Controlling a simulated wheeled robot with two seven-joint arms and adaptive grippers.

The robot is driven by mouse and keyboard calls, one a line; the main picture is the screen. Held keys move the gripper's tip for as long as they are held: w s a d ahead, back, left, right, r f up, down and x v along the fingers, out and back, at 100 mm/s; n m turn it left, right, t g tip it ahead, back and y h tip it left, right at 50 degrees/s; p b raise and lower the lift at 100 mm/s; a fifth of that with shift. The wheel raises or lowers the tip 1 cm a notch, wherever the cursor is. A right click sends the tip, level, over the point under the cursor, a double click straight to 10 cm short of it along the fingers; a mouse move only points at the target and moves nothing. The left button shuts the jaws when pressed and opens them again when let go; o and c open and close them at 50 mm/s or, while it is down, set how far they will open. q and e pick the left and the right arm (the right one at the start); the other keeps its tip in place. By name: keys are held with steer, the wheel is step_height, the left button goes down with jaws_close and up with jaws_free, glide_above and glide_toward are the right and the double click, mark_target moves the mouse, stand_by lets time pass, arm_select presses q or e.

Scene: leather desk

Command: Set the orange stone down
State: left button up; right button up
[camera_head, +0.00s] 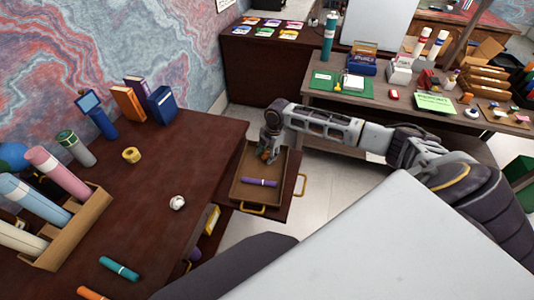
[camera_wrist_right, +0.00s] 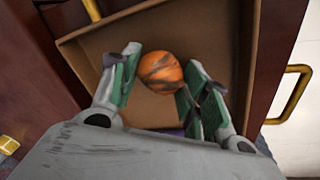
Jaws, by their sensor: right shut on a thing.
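The orange stone (camera_wrist_right: 160,72), round with dark streaks, sits between the fingers of my right gripper (camera_wrist_right: 162,75) in the right wrist view. The gripper is shut on it, over the brown tray (camera_wrist_right: 92,50). In the head view my right gripper (camera_head: 268,150) reaches down at the far end of the tray (camera_head: 246,200), and only a bit of orange stone (camera_head: 264,155) shows there. I cannot tell whether the stone touches the tray floor. My left gripper is not in view.
A purple cylinder (camera_head: 259,182) lies in the tray near my gripper. The dark desk (camera_head: 150,215) at left holds a white ball (camera_head: 177,202), a yellow tape roll (camera_head: 131,155) and books. A cluttered side table (camera_head: 330,97) stands behind.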

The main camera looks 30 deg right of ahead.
steer(key=shift+f, duration=0.1)
steer(key=o, duration=1.1)
steer(key=r, duration=0.4)
steer(key=s+d+r, duration=0.1)
steer(key=r, duration=0.7)
steer(key=shift+s+d+r, duration=0.1)
steer(key=shift+s+d, duration=0.05)
steer(key=shift+d, duration=0.05)
